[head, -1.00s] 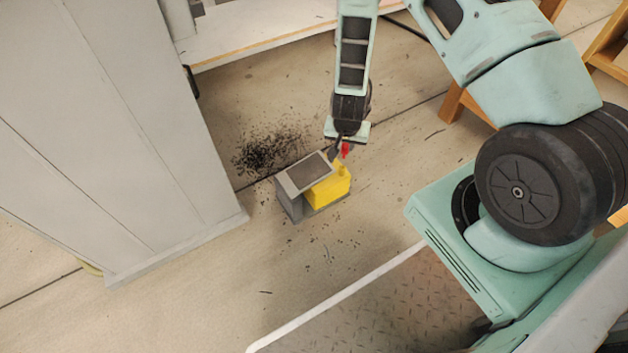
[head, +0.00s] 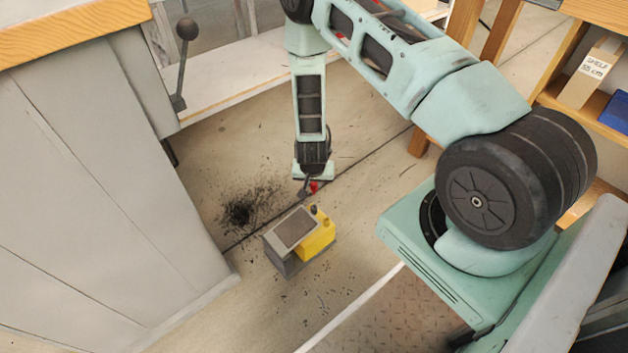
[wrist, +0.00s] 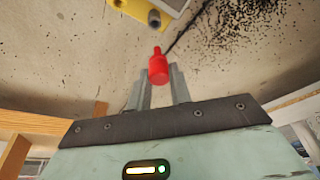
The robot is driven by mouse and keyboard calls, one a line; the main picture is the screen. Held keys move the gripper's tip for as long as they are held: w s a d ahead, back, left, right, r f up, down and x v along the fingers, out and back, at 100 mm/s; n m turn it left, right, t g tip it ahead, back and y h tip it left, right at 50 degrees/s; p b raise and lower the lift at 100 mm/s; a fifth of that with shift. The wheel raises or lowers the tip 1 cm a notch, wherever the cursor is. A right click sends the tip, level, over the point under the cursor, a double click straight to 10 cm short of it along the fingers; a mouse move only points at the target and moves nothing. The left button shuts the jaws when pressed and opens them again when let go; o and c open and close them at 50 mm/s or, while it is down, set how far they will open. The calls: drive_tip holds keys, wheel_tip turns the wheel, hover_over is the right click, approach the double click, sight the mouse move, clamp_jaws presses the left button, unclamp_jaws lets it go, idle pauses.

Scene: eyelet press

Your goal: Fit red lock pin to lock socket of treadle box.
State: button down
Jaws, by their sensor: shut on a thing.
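The red lock pin (wrist: 158,70) is upright between the fingers of my gripper (wrist: 157,92), which is shut on it. The pin's narrow end points away from the gripper. In the head view the pin (head: 314,186) shows as a small red spot by my gripper (head: 310,188), above and apart from the treadle box. The treadle box (head: 317,241) is yellow with a grey pedal and stands on the floor. A dark round post, seemingly the lock socket (head: 313,209), rises at its back corner. In the wrist view the socket (wrist: 154,18) lies just beyond the pin tip, beside the yellow box edge (wrist: 124,12).
A grey cabinet (head: 90,190) with a wooden top stands at left; a black knobbed lever (head: 183,60) is beside it. Dark specks (head: 245,208) lie on the floor behind the box. Wooden shelving (head: 590,110) is at right.

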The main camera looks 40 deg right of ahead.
sight(314, 193)
drive_tip(key=shift+r, duration=0.1)
drive_tip(key=shift+f+b, duration=1.75)
drive_tip(key=shift+f, duration=1.2)
drive_tip(key=shift+p, duration=0.5)
drive_tip(key=shift+f, duration=0.45)
idle(1.7)
drive_tip(key=shift+f+b, duration=0.75)
drive_tip(key=shift+f, duration=0.8)
idle(0.3)
drive_tip(key=c, duration=1.2)
unclamp_jaws()
